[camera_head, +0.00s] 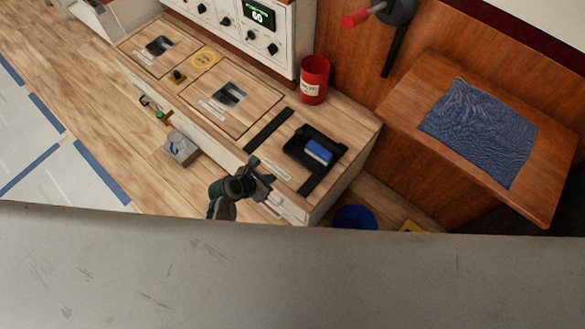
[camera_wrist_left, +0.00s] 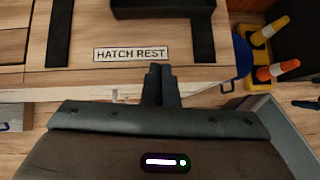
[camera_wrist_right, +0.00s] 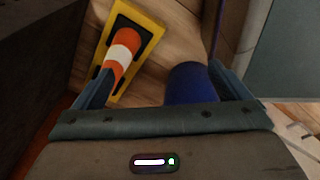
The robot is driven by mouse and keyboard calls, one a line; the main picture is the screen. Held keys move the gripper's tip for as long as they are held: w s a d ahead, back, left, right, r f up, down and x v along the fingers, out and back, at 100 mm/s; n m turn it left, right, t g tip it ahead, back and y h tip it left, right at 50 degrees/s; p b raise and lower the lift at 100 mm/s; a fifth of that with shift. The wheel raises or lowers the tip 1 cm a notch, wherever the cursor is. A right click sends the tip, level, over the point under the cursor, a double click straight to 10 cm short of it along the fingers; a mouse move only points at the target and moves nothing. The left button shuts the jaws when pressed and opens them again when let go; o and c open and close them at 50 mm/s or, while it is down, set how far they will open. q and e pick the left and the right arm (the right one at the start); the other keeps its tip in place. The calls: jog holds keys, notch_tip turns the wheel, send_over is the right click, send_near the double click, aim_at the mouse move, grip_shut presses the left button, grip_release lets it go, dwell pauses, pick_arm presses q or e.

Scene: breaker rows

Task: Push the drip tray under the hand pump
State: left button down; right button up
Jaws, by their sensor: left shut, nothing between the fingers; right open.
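A shallow black tray (camera_head: 295,150) with a blue block (camera_head: 318,151) in it lies on the counter's right end, between two black strips. Its near edge shows in the left wrist view (camera_wrist_left: 165,11). My left gripper (camera_head: 266,180) is shut and empty at the counter's front edge, apart from the tray, its fingers pointing toward the HATCH REST label (camera_wrist_left: 130,53). A grey fixture with a red handle (camera_head: 356,18) is on the wood panel behind; I cannot tell whether it is the hand pump. My right gripper (camera_wrist_right: 160,68) is open and empty, outside the head view.
A red can (camera_head: 314,80) stands behind the tray, beside the white control panel (camera_head: 236,25). A side table (camera_head: 400,120) with a blue cloth (camera_head: 480,130) is at right. A grey box (camera_head: 181,149) is in front.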

aim_at(300, 165)
pick_arm(q)
jog(key=b+x, duration=0.1)
jog(key=x, duration=0.8)
jog(key=shift+w+f+b, duration=0.15)
jog(key=shift+b, duration=0.25)
jog(key=w+d, duration=0.2)
jog(key=shift+w+d+f, duration=0.1)
jog(key=shift+w+d, duration=0.1)
jog(key=shift+w, duration=0.05)
jog(key=shift+w+d, duration=0.3)
jog(key=shift+w, duration=0.05)
pick_arm(e)
jog(key=w+r, duration=0.3)
jog(key=w, duration=0.1)
jog(key=shift+a+r, duration=0.25)
jog(key=shift+a, duration=0.1)
